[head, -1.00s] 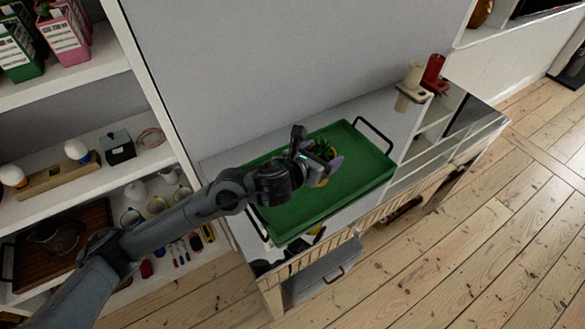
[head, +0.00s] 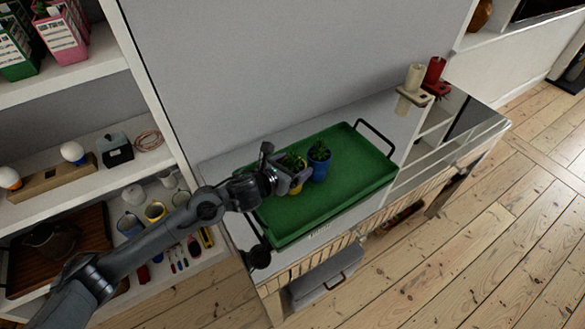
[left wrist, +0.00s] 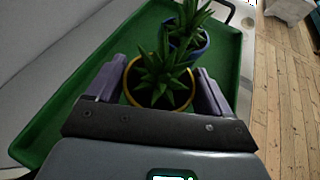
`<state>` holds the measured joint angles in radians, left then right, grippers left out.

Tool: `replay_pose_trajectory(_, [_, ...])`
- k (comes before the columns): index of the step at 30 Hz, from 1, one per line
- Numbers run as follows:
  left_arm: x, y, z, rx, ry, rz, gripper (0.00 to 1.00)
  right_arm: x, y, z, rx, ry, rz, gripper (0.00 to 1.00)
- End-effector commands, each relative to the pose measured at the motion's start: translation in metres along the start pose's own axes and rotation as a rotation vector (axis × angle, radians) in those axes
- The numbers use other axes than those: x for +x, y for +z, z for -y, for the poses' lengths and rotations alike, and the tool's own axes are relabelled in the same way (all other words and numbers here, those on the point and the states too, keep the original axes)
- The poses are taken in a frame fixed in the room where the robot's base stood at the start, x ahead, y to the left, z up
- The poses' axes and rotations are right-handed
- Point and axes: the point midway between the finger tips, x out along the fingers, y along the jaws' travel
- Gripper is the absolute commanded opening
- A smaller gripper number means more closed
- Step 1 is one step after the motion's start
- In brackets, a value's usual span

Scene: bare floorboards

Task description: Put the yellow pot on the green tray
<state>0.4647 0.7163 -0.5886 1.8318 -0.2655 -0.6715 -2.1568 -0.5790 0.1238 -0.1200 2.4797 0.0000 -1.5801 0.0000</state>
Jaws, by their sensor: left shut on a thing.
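The yellow pot (head: 298,190) holds a spiky green plant and is over the left part of the green tray (head: 350,185). My left gripper (head: 287,182) is shut on it. In the left wrist view the yellow pot (left wrist: 131,82) sits between the two purple-grey fingers, with its rim and plant showing. The pot's base is hidden, so I cannot tell whether it touches the tray. My right gripper is not in view.
A blue pot (head: 319,166) with a plant stands upright on the tray, close beside the yellow pot. The tray's right half is clear. Shelves with several items fill the left.

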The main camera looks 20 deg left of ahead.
Motion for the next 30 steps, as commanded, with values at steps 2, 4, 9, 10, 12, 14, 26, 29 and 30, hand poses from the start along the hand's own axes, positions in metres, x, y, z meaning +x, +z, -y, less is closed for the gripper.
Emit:
replay_pose_trajectory(2, [0.0013,-0.0016,-0.0002,-0.001,0.0,0.005,0.32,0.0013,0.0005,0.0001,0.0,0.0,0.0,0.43])
replay_pose_trajectory(4, [0.0011,-0.0008,-0.0002,0.0,0.0,0.005,0.32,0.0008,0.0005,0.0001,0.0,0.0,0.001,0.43])
replay_pose_trajectory(9, [0.0011,-0.001,-0.0002,0.0,0.0,0.005,0.32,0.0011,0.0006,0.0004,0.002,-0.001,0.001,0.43])
replay_pose_trajectory(10, [0.0013,-0.0015,-0.0002,0.0,0.0,0.005,0.32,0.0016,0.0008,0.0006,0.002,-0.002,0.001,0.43])
replay_pose_trajectory(12, [0.0022,-0.0037,-0.0002,0.0,0.001,0.005,0.32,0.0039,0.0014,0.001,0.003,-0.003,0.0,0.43])
replay_pose_trajectory(14, [0.003,-0.0055,-0.0003,0.0,0.001,0.005,0.32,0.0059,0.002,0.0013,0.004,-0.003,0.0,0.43])
replay_pose_trajectory(26, [0.0019,-0.004,0.0,0.0,0.0,0.001,1.0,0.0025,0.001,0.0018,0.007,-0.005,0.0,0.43])
replay_pose_trajectory(29, [-0.0005,-0.0007,0.0,0.001,0.0,0.001,1.0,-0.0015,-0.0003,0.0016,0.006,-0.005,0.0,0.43])
replay_pose_trajectory(30, [-0.0045,-0.002,-0.0005,0.002,0.001,0.001,1.0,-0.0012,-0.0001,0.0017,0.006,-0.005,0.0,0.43])
